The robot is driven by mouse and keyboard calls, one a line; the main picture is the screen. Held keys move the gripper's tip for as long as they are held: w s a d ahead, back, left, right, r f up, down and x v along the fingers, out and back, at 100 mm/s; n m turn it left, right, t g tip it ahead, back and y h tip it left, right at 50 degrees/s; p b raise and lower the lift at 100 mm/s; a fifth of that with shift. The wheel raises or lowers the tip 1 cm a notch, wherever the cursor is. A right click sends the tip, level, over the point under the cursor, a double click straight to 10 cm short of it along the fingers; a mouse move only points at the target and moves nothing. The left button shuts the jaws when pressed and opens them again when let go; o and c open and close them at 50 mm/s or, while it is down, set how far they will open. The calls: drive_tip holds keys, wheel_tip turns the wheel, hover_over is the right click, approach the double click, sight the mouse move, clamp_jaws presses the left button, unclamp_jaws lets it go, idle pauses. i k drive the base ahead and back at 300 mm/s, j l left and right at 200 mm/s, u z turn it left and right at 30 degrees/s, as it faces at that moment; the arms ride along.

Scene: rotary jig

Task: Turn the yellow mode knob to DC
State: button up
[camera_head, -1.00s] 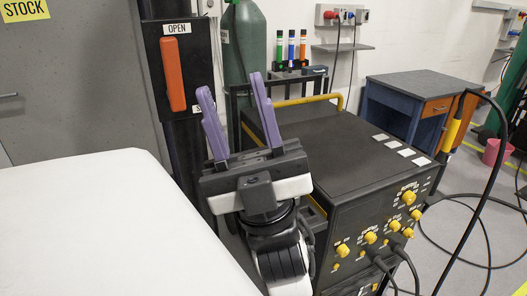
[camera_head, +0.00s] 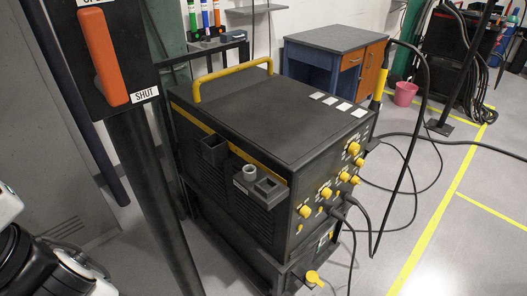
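A black welding machine (camera_head: 270,108) stands at the middle of the head view, its front panel facing right and seen at a steep angle. The panel bears several yellow knobs: a large upper one (camera_head: 354,148), one at the lower middle (camera_head: 326,192), one at the lower left (camera_head: 304,211), and smaller ones at the right (camera_head: 359,162). The white lettering is too small to read, so I cannot tell which is the mode knob or where it points. My gripper is out of view; only part of my arm shows at the lower left.
A black post with an orange lever (camera_head: 104,57) above a SHUT label stands left of the machine. Black cables run from the panel across the floor. A yellow handle (camera_head: 232,76) rises from the machine's top. A blue cabinet (camera_head: 312,66) and pink bucket (camera_head: 405,93) stand behind.

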sight(305, 212)
drive_tip(key=k+l+z, duration=0.15)
drive_tip(key=l, duration=0.5)
drive_tip(key=l+z, duration=0.1)
drive_tip(key=l, duration=0.55)
